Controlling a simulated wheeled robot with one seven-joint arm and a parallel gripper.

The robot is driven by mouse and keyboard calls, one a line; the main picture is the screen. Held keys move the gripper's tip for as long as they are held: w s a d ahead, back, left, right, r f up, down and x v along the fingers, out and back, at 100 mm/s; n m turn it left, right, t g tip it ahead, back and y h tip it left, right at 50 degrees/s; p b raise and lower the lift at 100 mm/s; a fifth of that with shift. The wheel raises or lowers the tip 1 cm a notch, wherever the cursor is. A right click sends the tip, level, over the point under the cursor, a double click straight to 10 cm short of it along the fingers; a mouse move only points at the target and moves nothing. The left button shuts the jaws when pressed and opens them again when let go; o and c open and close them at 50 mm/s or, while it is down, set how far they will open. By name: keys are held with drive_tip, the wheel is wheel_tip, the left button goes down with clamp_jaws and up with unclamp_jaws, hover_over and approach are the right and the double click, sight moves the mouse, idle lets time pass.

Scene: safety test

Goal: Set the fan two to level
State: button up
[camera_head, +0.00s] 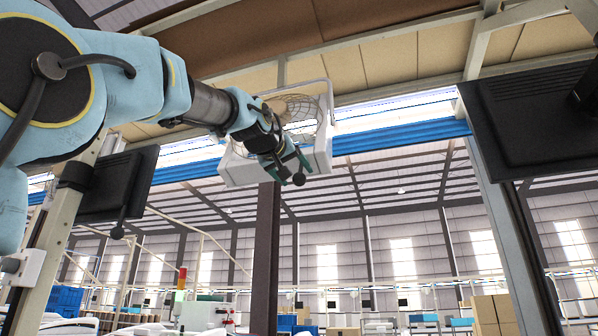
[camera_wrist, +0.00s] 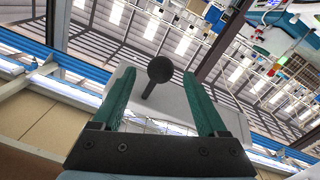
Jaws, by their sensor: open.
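The fan (camera_head: 320,152) is a white box-shaped housing with a round wire grille, mounted high below the ceiling in the head view. Its white housing (camera_wrist: 175,103) also fills the middle of the wrist view. A dark round knob (camera_wrist: 160,69) on a short stem shows in front of the housing. My gripper (camera_head: 285,170) is open at the fan's lower front, partly covering it. In the wrist view its two green fingers stand either side of the knob, with visible gaps. I cannot tell the knob's depth between them. No level marking is readable.
A dark panel (camera_head: 521,119) hangs at right, and another dark panel (camera_head: 117,185) hangs at left below my arm. A blue beam (camera_head: 400,141) runs behind the fan. A dark post (camera_head: 266,260) stands below it. Boxes (camera_head: 493,310) are far below.

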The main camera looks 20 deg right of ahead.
sight(296, 176)
drive_tip(key=shift+p+x, duration=0.6)
drive_tip(key=shift+x, duration=1.15)
clamp_jaws()
